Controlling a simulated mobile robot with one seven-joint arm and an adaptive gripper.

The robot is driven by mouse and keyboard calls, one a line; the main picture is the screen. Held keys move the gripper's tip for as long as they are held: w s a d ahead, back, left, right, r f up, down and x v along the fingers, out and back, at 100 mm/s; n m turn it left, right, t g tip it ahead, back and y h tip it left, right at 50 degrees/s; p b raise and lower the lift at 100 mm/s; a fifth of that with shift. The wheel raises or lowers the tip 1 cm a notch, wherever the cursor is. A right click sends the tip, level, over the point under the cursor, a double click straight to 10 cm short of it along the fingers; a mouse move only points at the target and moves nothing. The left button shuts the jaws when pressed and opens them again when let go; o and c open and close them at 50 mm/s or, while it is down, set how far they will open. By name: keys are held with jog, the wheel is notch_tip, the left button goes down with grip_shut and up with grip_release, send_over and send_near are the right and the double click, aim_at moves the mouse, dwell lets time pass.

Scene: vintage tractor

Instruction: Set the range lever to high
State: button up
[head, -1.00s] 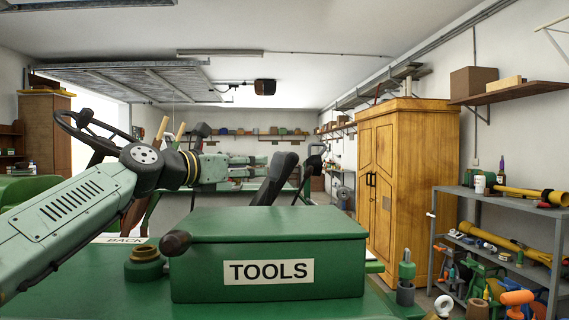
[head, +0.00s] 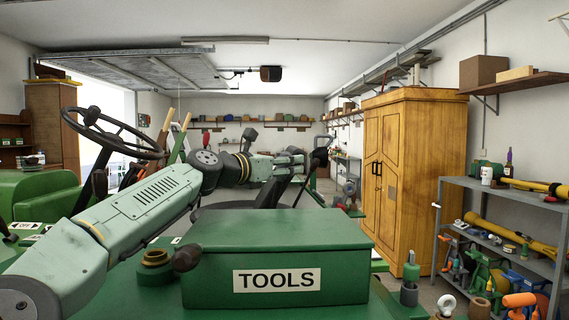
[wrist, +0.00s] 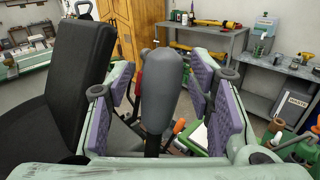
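In the wrist view a lever with a large grey rounded knob (wrist: 162,85) stands upright between the two purple-padded fingers of my gripper (wrist: 160,92). The fingers are apart, and gaps show between the pads and the knob. I cannot read a label that tells whether this is the range lever. A red part (wrist: 138,80) shows just behind the knob, and an orange knob (wrist: 180,126) shows lower right, mostly hidden. In the head view my gripper (head: 296,160) is stretched out beyond the tool box, near the seat; the lever is not clear there.
A black seat (wrist: 60,85) stands close to the left finger. The green TOOLS box (head: 276,258) is below my arm, and the steering wheel (head: 112,134) is left of it. A wooden cabinet (head: 395,180) and a grey shelf (head: 500,200) stand at the right.

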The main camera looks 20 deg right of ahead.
grip_shut()
dwell(0.4)
dwell(0.4)
